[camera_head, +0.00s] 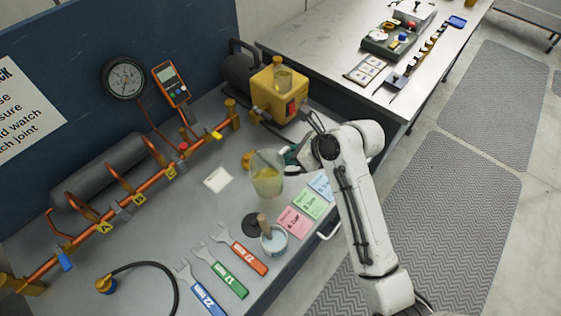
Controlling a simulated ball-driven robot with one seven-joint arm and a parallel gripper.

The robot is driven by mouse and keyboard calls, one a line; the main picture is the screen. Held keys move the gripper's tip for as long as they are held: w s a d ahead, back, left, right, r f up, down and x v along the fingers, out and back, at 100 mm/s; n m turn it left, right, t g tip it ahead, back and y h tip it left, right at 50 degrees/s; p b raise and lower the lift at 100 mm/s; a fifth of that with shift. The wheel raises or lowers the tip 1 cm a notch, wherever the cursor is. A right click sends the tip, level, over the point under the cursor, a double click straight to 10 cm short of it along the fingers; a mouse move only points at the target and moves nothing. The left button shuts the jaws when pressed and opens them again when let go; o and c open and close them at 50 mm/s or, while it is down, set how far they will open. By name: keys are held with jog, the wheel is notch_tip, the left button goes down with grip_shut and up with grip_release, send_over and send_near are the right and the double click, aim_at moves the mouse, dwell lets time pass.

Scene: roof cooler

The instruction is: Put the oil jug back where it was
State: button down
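The oil jug (266,178) is a clear, tapered jug with yellow oil in its lower part. It appears upright, near the middle of the grey bench. I cannot tell whether its base touches the bench. My gripper (291,156) is at the jug's upper right side, at the end of my white arm. Its fingers are small in view and partly hidden by the jug and my wrist, so I cannot tell whether they close on the jug. A dark round disc (251,222) lies flat on the bench in front of the jug.
A pot with a brush (273,240) stands beside the disc. Coloured cards (296,222) lie to the right, several wrenches (229,280) in front. A copper pipe rig (140,198) runs along the left. A yellow pump (279,95) stands behind. A white card (217,180) lies left of the jug.

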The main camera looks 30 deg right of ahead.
jog(key=shift+w+a+f, duration=0.1)
jog(key=shift+w+f, duration=0.35)
jog(key=shift+f, duration=0.6)
jog(key=shift+w+a+f, duration=0.1)
jog(key=shift+w+f, duration=0.35)
jog(key=shift+f, duration=0.6)
jog(key=shift+w+a+f, duration=0.1)
jog(key=shift+w+f, duration=0.35)
jog(key=shift+f, duration=0.6)
jog(key=c, duration=1.1)
grip_release()
jog(key=shift+f, duration=0.1)
